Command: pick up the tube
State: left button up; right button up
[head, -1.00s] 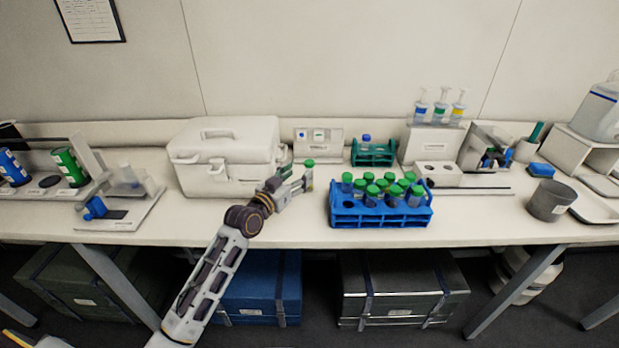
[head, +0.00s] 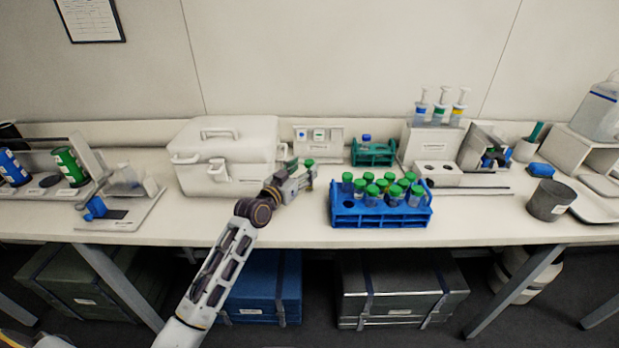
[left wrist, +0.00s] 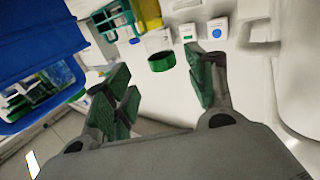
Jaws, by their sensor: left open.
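A tube with a green cap (head: 308,162) stands apart from the blue rack, on the table right of the white cooler box. My left gripper (head: 304,177) is at this tube in the head view and hides most of its body. In the left wrist view, my left gripper (left wrist: 165,88) is open and empty. Neither finger visibly touches the tube. My right gripper is not in view.
A blue rack (head: 375,217) with several green-capped tubes stands to the right. The white cooler box (head: 225,145) is close on the left. A small white panel box (head: 327,142) and a teal rack (head: 372,158) stand behind. Table in front of the gripper is clear.

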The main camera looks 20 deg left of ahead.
aim_at(306, 165)
pick_arm(q)
jog(key=shift+a+x, duration=0.2)
jog(key=shift+x, duration=1.25)
jog(key=shift+w+d, duration=0.15)
jog(key=shift+w, duration=0.65)
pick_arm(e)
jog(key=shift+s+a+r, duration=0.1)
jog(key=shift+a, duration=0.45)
pick_arm(q)
grip_shut()
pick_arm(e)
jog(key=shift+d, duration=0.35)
